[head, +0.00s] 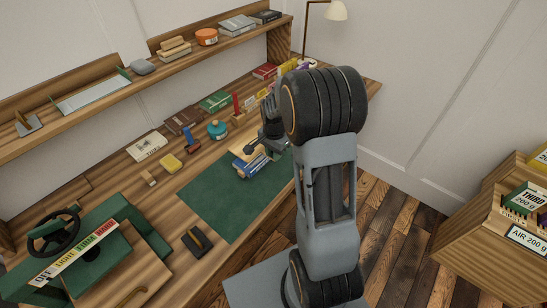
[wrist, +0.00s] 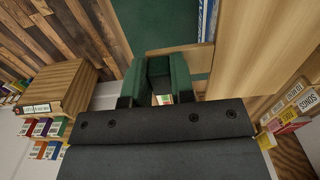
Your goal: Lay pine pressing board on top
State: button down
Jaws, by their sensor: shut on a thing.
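My gripper (head: 268,146) is over the right part of the green mat (head: 225,203). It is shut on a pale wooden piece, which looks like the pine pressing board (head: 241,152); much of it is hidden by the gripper. In the wrist view, a pale wood strip (wrist: 200,56) shows at my dark green gripper fingers (wrist: 158,78). A blue book (head: 248,167) lies on the mat just below the board. I cannot tell whether the board touches it. The book's blue edge also shows in the wrist view (wrist: 207,18).
A green press (head: 90,250) with a black handwheel stands at the front left. A dark block (head: 196,241), yellow sponge (head: 171,163), teal pot (head: 217,129) and several books line the bench. A shelf (head: 145,78) runs above. The mat's left part is clear.

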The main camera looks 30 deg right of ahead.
jog(key=shift+f+b, duration=2.25)
jog(key=shift+f, duration=0.9)
jog(key=shift+f, duration=0.3)
jog(key=c, duration=0.9)
grip_release()
jog(key=shift+r, duration=0.15)
notch_tip(320, 180, up, 14)
jog(key=shift+f, duration=0.15)
